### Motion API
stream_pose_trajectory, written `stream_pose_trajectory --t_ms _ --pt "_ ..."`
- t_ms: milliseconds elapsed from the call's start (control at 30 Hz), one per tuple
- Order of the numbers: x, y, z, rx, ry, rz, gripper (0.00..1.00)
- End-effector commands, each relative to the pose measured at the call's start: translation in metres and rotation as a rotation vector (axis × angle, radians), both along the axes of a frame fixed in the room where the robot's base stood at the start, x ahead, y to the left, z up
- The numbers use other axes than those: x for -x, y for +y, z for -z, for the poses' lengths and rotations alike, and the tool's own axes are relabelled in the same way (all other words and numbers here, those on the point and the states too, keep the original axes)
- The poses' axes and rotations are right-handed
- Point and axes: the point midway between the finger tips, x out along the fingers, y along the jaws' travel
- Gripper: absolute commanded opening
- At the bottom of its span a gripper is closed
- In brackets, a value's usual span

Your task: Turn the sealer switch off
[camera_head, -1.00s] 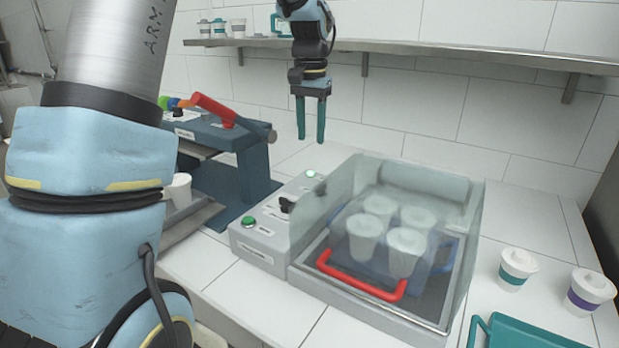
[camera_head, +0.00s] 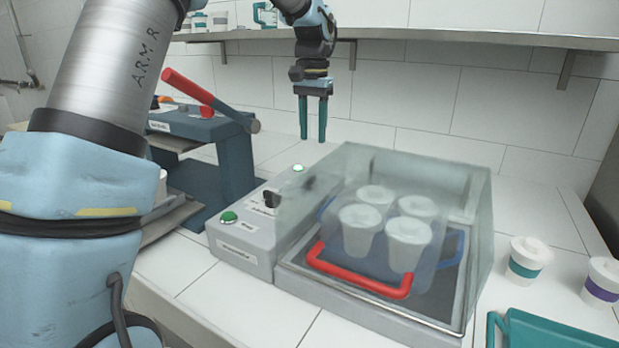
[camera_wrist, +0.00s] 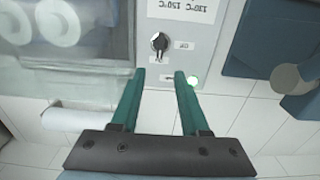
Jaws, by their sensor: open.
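The sealer's grey control box (camera_head: 240,252) stands left of a clear-lidded chamber. Its black switch knob (camera_head: 270,199) sits on top between two round green lights or buttons, and shows in the wrist view (camera_wrist: 159,42) beside small labels. The knob's exact setting is hard to read. My gripper (camera_head: 313,140) points down, open and empty, above and behind the box. In the wrist view its two teal fingers (camera_wrist: 158,74) are apart, with the knob beyond the gap between their tips. They do not touch it.
The clear cover (camera_head: 400,165) with a red handle (camera_head: 350,275) encloses several white cups. A blue press (camera_head: 215,135) with a red lever stands to the left. A shelf (camera_head: 440,44) runs along the wall behind my gripper. Lidded cups (camera_head: 526,262) and a teal tray (camera_head: 545,332) are at right.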

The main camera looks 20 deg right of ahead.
Motion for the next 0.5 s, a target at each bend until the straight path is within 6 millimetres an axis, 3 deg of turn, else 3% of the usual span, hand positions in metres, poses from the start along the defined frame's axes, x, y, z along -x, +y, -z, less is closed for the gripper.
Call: stream_pose_trajectory --t_ms 167,500 --pt "0.001 0.001 0.019 -0.003 0.004 0.000 0.45" --pt "0.001 0.001 0.080 -0.003 0.005 0.000 0.45"
